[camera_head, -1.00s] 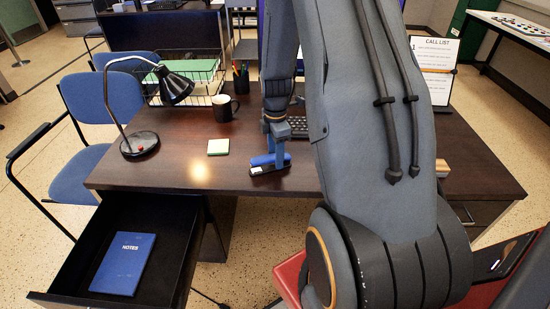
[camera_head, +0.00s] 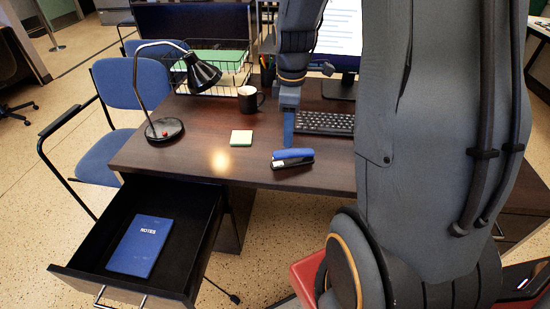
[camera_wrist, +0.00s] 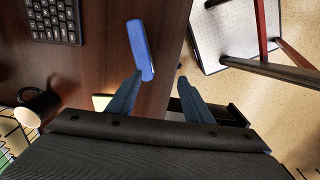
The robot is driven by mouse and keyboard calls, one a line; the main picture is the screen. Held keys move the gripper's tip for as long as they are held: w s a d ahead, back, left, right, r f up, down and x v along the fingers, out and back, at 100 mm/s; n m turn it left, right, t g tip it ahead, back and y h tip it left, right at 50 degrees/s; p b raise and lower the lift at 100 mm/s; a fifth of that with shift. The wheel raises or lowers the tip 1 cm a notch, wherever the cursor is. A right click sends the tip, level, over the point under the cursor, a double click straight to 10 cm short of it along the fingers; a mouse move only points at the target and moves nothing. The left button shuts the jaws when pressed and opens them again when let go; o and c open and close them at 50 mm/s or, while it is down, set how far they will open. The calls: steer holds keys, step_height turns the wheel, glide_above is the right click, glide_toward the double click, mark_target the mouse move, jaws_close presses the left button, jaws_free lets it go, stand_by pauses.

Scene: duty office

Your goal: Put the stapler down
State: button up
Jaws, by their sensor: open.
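The blue and black stapler (camera_head: 292,158) lies on the dark desk (camera_head: 330,172), close to its front edge. It also shows in the wrist view as a blue bar (camera_wrist: 140,49), ahead of the left finger. My gripper (camera_head: 288,143) is above the desk, just behind the stapler in the head view, and apart from it. In the wrist view my gripper (camera_wrist: 160,82) has its two fingers spread with nothing between them.
A yellow-green note pad (camera_head: 241,138), a black mug (camera_head: 249,99), a desk lamp (camera_head: 165,129) and a keyboard (camera_head: 325,123) stand around the stapler. An open drawer (camera_head: 185,262) holding a blue notebook (camera_head: 141,247) juts out at the front left.

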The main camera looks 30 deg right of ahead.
steer(key=s+a+r+m, duration=0.1)
steer(key=s+a+m, duration=1)
steer(key=s+a, duration=0.1)
steer(key=shift+m, duration=0.3)
